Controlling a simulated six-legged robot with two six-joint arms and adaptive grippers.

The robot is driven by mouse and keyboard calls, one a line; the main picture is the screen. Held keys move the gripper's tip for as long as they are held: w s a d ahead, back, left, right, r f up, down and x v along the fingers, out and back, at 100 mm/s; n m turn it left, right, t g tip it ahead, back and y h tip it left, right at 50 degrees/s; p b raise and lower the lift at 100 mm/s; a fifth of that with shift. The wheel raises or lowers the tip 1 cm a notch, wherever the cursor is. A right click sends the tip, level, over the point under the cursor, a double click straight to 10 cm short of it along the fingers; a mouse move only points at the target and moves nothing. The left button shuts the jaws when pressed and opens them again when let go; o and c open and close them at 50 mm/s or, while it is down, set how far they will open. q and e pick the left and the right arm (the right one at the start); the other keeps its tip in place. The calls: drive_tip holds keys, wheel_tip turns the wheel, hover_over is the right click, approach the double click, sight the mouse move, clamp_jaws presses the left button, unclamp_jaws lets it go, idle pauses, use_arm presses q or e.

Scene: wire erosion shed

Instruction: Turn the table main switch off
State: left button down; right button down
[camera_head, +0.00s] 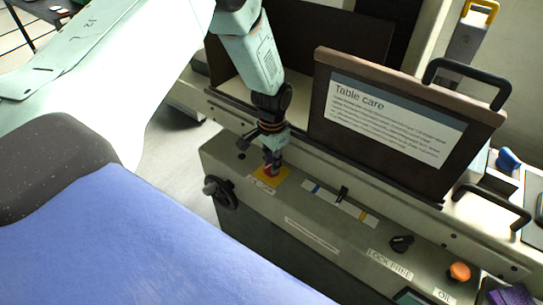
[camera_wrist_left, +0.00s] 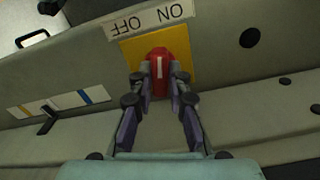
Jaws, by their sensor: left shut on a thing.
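The main switch is a red knob with a white line, and it shows in the left wrist view (camera_wrist_left: 158,72) on a yellow plate (camera_wrist_left: 132,48). A label (camera_wrist_left: 154,18) reading ON and OFF appears upside down above it, OFF on the left. The white line runs roughly up and down in that view, between the two words. My left gripper (camera_wrist_left: 160,88) is shut on the knob from both sides. In the head view it reaches down onto the yellow plate (camera_head: 272,179), hiding most of the knob. My right gripper is not in view.
A black handwheel (camera_head: 221,192) is left of the switch. A slider (camera_head: 342,193), a black knob (camera_head: 401,243) and an orange button (camera_head: 459,271) lie to the right. A "Table care" board (camera_head: 393,120) stands behind, with a dark handle (camera_head: 470,78) nearby.

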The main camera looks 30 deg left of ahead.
use_arm(q)
drive_tip(key=n+p, duration=0.1)
drive_tip(key=n, duration=0.2)
drive_tip(key=n+p, duration=0.2)
drive_tip(key=n, duration=0.1)
drive_tip(key=shift+w+r, duration=0.15)
drive_tip(key=shift+r, duration=0.05)
drive_tip(key=n+p, duration=0.2)
drive_tip(key=n, duration=0.3)
drive_tip(key=shift+w+p, duration=0.1)
drive_tip(key=shift+p, duration=0.2)
drive_tip(key=shift+n, duration=0.5)
drive_tip(key=c, duration=1.6)
unclamp_jaws()
drive_tip(key=o, duration=0.3)
drive_tip(key=shift+f, duration=0.15)
wheel_tip(320, 180, up, 12)
